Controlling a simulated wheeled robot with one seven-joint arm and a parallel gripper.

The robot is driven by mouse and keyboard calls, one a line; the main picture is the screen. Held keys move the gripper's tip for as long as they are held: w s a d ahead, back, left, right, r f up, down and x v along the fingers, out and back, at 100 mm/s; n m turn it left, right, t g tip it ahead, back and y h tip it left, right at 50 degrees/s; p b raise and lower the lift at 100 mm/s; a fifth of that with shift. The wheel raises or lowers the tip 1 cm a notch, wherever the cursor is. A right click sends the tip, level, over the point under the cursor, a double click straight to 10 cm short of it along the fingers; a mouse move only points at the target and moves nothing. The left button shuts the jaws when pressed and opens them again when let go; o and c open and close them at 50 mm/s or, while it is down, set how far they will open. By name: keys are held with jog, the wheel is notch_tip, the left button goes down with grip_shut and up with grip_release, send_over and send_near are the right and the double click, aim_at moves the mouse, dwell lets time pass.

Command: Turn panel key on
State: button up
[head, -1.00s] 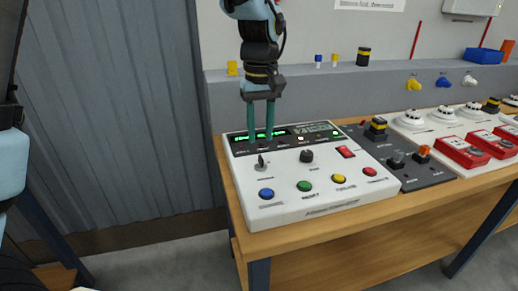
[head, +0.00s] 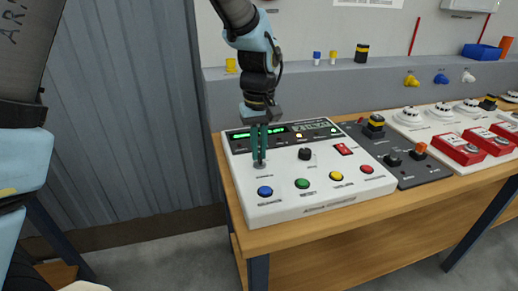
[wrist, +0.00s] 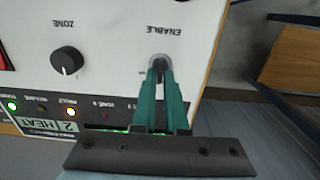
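The white control panel (head: 277,207) lies on the wooden bench. Its key switch (wrist: 157,61), labelled ENABLE, is at the upper left of the panel in the head view and near the middle of the wrist view. My gripper (head: 260,160) reaches down to the switch. In the wrist view its two green fingers (wrist: 161,76) are close together on either side of the key and appear shut on it. The fingers hide most of the key, and its exact angle is hard to tell.
A black ZONE knob (wrist: 67,62) sits beside the switch. Blue (head: 265,191), green (head: 302,184), yellow (head: 336,176) and red (head: 366,169) buttons line the panel front. A dark panel (head: 411,175) with knobs stands to the right. A corrugated wall (head: 130,110) is at left.

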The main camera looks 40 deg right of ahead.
grip_shut()
jog(key=shift+m, duration=0.3)
jog(key=m, duration=0.4)
jog(key=shift+d, duration=0.1)
jog(key=m+p, duration=0.1)
jog(key=m, duration=0.3)
jog(key=shift+s+d+r, duration=0.1)
jog(key=shift+s+m, duration=0.1)
jog(key=shift+m, duration=1.5)
jog(key=shift+o, duration=2.4)
grip_release()
